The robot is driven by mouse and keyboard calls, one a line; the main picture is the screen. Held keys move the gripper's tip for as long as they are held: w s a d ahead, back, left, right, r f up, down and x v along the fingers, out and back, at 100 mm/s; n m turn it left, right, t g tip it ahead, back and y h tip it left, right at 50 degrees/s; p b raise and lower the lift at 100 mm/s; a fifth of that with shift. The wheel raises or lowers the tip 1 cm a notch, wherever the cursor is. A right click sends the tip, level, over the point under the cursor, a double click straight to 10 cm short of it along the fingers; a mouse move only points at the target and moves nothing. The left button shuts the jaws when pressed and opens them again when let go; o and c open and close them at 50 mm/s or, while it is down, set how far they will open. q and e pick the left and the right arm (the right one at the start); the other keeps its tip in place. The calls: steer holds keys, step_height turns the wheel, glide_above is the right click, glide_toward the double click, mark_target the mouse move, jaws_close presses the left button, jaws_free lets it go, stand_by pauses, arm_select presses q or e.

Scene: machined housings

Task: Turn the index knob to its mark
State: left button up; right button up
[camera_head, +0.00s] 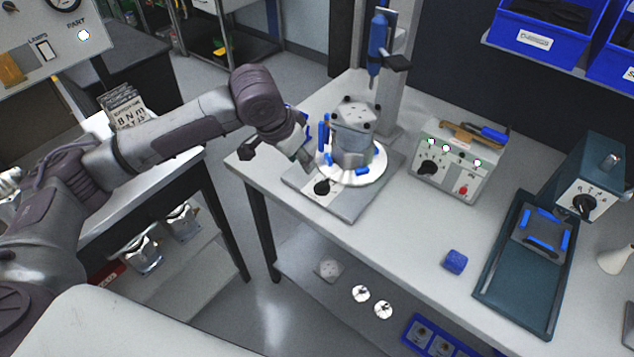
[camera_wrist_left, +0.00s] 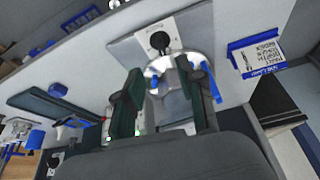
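The index knob (camera_head: 322,187) is a black round knob on a pale plate at the front left of the fixture base (camera_head: 349,206). It also shows in the left wrist view (camera_wrist_left: 159,41), beyond the fingertips. The mark it points to is too small to read. A grey machined housing (camera_head: 353,136) stands upright on the fixture's round white table (camera_head: 372,173), with blue clamps around it. My left gripper (camera_head: 306,158) is just above and left of the knob, apart from it. Its two fingers (camera_wrist_left: 159,70) are spread with nothing between them. My right gripper is in neither view.
A post with a blue tool (camera_head: 377,45) stands behind the housing. A control box (camera_head: 450,165) with lamps and a black knob is to the right. A blue block (camera_head: 455,262) and a green press base (camera_head: 500,285) lie further right. The bench front between is clear.

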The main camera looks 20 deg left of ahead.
mark_target(318, 184)
arm_select(q)
steer(key=p+x, duration=0.1)
steer(key=x, duration=1.2)
steer(key=shift+d+f, duration=0.1)
steer(key=shift+f, duration=0.25)
steer(key=shift+c, duration=0.3)
steer(key=shift+p, duration=0.35)
jaws_close()
